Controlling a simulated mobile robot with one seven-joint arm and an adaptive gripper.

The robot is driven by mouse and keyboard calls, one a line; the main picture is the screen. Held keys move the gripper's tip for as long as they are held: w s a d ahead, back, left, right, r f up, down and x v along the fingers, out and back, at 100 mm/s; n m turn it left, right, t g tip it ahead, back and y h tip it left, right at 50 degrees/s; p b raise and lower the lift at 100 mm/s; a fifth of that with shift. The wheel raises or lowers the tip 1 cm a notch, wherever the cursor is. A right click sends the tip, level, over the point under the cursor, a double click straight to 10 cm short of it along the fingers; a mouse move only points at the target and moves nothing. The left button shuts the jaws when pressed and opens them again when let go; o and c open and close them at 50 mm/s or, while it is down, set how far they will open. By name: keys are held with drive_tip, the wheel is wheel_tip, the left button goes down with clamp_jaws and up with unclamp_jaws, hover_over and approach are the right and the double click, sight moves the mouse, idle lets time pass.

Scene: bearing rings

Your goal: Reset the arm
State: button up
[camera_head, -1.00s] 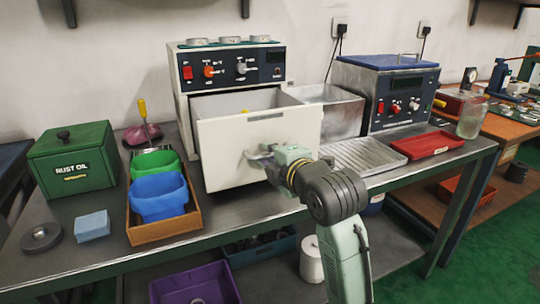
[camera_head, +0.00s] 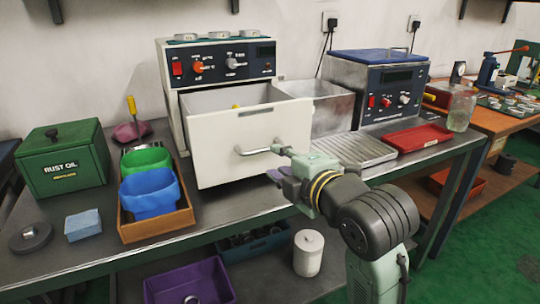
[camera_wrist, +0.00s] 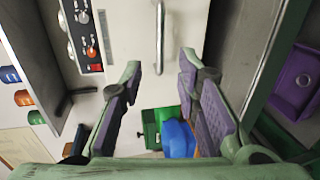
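My gripper (camera_head: 283,178) is just in front of and below the bar handle (camera_head: 262,150) of the white drawer (camera_head: 230,165) on the machine. In the wrist view my gripper (camera_wrist: 160,95) has its two purple-padded fingers wide apart with nothing between them. The drawer handle (camera_wrist: 160,35) shows there ahead of the fingertips, apart from them. The drawer is pulled out and its inside is partly visible, with a small yellow thing (camera_head: 236,106) in it.
A wooden tray (camera_head: 158,233) with green and blue bins stands left of the drawer, beside a green rust oil box (camera_head: 62,160). A ribbed metal drainer (camera_head: 358,150) and red tray (camera_head: 418,138) lie right. Purple and dark bins are below the bench.

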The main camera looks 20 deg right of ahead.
drive_tip(key=shift+v, duration=1.15)
